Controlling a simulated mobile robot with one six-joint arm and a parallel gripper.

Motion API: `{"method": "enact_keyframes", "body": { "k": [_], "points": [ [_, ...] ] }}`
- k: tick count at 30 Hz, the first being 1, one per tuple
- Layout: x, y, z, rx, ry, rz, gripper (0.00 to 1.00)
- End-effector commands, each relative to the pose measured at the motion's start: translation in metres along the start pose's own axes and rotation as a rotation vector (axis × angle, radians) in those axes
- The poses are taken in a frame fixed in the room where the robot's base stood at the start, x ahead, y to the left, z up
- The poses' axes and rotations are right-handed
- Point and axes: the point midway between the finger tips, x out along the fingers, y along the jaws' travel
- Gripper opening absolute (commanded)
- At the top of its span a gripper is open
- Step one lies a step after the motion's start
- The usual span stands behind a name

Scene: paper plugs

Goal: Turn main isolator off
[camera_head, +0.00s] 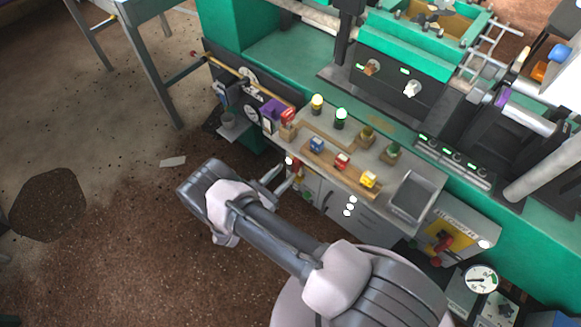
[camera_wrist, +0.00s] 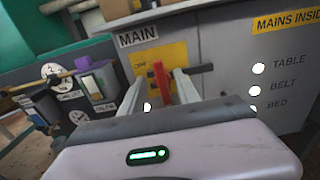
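The main isolator is a red handle (camera_wrist: 160,80) on a yellow plate (camera_wrist: 172,53) marked "OFF", under a "MAIN" label (camera_wrist: 137,36) on a grey cabinet front. The handle stands nearly upright in the wrist view, with a dark bar behind it. In the head view the red handle (camera_head: 297,170) shows small at the cabinet's left end, partly hidden by my gripper. My gripper (camera_wrist: 160,85) is open, one pale finger on each side of the handle, with visible gaps. I cannot tell whether a fingertip touches the panel.
Three white lamps beside "TABLE", "BELT" and "BED" (camera_wrist: 286,61) labels are right of the isolator. A bench top (camera_head: 325,150) with coloured blocks and a grey tray (camera_head: 411,196) is above. Another red lever (camera_head: 440,243) sits on a yellow plate at right. Brown floor lies open at left.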

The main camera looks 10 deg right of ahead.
Motion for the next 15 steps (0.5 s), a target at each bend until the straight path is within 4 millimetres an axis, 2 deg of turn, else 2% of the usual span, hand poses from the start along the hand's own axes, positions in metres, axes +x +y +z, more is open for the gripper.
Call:
{"method": "enact_keyframes", "body": {
  "k": [3, 6, 15],
  "points": [
    [0.023, -0.001, -0.002, 0.000, 0.000, -0.003, 0.38],
    [0.034, -0.001, -0.001, 0.000, 0.000, -0.001, 0.38],
    [0.041, 0.000, 0.000, 0.000, 0.000, -0.001, 0.38]
  ]
}}
